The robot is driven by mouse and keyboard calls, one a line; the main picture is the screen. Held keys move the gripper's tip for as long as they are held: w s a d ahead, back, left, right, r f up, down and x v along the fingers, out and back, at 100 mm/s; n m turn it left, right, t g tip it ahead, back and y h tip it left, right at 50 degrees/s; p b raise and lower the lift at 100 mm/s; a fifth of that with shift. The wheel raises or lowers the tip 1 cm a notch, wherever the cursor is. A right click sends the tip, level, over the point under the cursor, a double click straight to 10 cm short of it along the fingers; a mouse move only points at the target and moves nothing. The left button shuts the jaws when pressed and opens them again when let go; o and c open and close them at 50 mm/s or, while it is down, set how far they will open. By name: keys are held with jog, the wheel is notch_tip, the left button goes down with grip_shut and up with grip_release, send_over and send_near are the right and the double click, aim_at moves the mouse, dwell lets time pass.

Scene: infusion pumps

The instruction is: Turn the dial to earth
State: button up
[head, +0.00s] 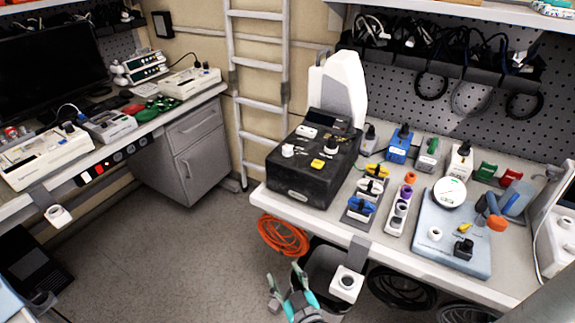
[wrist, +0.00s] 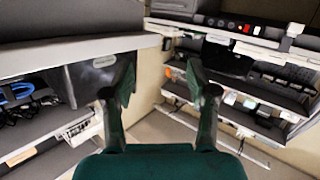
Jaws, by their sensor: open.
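A black box (head: 303,181) stands on the right bench. Its top carries a white knob (head: 288,150), a black knob (head: 331,144) and a yellow part (head: 317,163). A blue-grey unit (head: 452,250) farther right has a round white dial face (head: 449,193) and small knobs. Labels are too small to read, so I cannot tell which dial bears an earth mark. My gripper (head: 285,279) is open and empty, low in front of the right bench, apart from both units. The wrist view shows its two fingers (wrist: 160,78) spread with nothing between them.
The right bench (head: 388,230) also holds small coloured blocks and connectors. A white fixture (head: 347,283) sticks out from its front edge near my gripper. Orange cable (head: 283,235) hangs below. A left bench (head: 150,122) carries instruments. The floor (head: 180,240) between is mostly clear.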

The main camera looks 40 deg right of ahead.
jog(key=w+d+r+m+h, duration=0.35)
jog(key=w+d+r, duration=0.25)
jog(key=w+r, duration=0.3)
jog(key=m+g+h, duration=0.3)
jog(key=m+h, duration=0.1)
jog(key=h, duration=0.1)
send_near(287, 152)
jog(key=x, duration=1.1)
jog(key=shift+w+d, duration=0.15)
jog(key=shift+d, duration=0.05)
grip_shut()
